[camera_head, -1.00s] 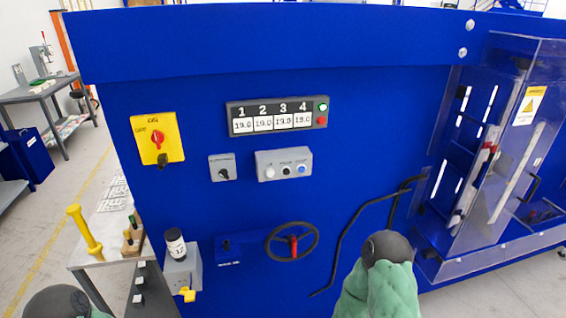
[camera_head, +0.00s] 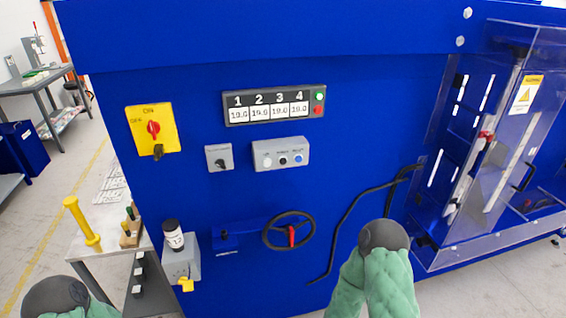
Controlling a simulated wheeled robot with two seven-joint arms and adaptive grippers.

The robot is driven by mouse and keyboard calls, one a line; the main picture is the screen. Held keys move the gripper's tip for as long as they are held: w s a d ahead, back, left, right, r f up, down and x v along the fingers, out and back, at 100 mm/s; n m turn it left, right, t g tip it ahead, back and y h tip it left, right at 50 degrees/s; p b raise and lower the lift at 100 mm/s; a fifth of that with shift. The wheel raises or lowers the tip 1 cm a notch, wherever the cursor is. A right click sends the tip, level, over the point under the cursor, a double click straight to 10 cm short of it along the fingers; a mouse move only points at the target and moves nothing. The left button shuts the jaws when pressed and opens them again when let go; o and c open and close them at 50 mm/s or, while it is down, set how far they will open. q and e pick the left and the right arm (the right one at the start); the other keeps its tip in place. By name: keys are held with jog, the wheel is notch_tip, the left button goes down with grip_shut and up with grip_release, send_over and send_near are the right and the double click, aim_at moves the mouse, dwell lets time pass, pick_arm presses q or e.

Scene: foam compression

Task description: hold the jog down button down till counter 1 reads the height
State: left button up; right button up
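The counter panel (camera_head: 275,105) is on the blue machine front, with windows numbered 1 to 4. Counter 1 (camera_head: 239,115) seems to read 19.0, like the others, in small print. Below it a grey button box (camera_head: 281,154) carries a white, a black and a blue button; their labels are too small to read. My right gripper (camera_head: 386,262) is at the lower right, below and right of the box and apart from it. My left gripper (camera_head: 62,300) is at the bottom left corner, far from the box. The fingertips of both are hidden or unclear.
A yellow switch plate (camera_head: 152,128) with a red knob and a small grey selector box (camera_head: 219,157) are left of the button box. A handwheel (camera_head: 289,231) sits below. A black hose (camera_head: 345,225) and clear guard (camera_head: 500,160) are at right.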

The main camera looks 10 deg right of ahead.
grip_shut()
jog(key=shift+r, duration=0.1)
dwell(1.2)
